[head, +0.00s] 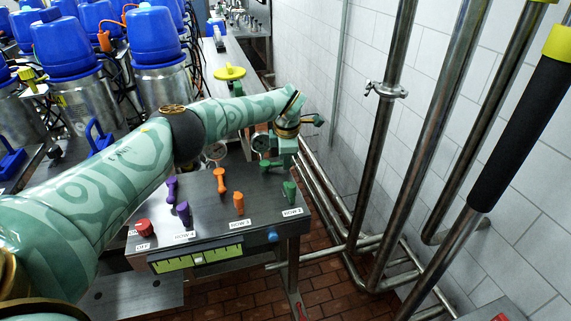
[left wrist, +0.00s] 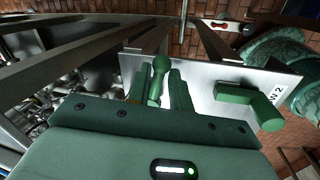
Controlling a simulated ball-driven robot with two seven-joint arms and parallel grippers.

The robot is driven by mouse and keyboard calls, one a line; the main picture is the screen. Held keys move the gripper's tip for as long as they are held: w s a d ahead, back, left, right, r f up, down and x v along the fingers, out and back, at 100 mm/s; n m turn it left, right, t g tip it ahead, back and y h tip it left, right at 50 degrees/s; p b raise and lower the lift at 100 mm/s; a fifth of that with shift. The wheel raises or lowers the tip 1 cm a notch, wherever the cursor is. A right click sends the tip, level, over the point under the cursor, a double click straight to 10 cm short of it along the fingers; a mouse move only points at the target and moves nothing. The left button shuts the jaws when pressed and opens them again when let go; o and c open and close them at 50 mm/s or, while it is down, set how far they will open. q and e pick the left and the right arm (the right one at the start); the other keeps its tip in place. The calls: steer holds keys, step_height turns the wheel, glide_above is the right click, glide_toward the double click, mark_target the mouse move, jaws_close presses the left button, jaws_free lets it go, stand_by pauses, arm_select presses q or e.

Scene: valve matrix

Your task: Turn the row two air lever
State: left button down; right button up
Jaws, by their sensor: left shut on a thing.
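The control panel (head: 205,205) has paired green, orange and purple levers with row labels. The ROW 2 pair is green: a round-knobbed lever (left wrist: 161,64) farther back and a blocky lever (head: 290,190) by the label. The blocky one also shows in the left wrist view (left wrist: 255,103). My left gripper (head: 270,155) is at the panel's far right edge. In the left wrist view its fingers (left wrist: 159,90) stand on either side of the round-knobbed green lever, shut on it. I cannot tell which lever is labelled air. My right gripper is out of view.
Orange levers (head: 238,203) and purple levers (head: 184,212) stand to the left, with a red button (head: 144,228) at the front left corner. Steel pipes (head: 395,120) rise along the tiled wall on the right. Blue-capped canisters (head: 158,40) crowd the back left.

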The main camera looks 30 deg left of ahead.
arm_select(q)
steer(key=shift+w+a+n+b, duration=0.35)
steer(key=shift+w+n+b, duration=0.2)
steer(key=shift+n+b, duration=0.35)
steer(key=shift+a+r+n, duration=0.1)
steer(key=shift+n, duration=0.2)
steer(key=c, duration=1.5)
jaws_free()
steer(key=shift+o, duration=0.2)
steer(key=shift+r+p, duration=0.3)
steer(key=shift+r, duration=0.15)
step_height(320, 180, up, 15)
steer(key=s+d+p, duration=0.2)
steer(key=shift+d+p, duration=0.2)
steer(key=shift+p, duration=0.1)
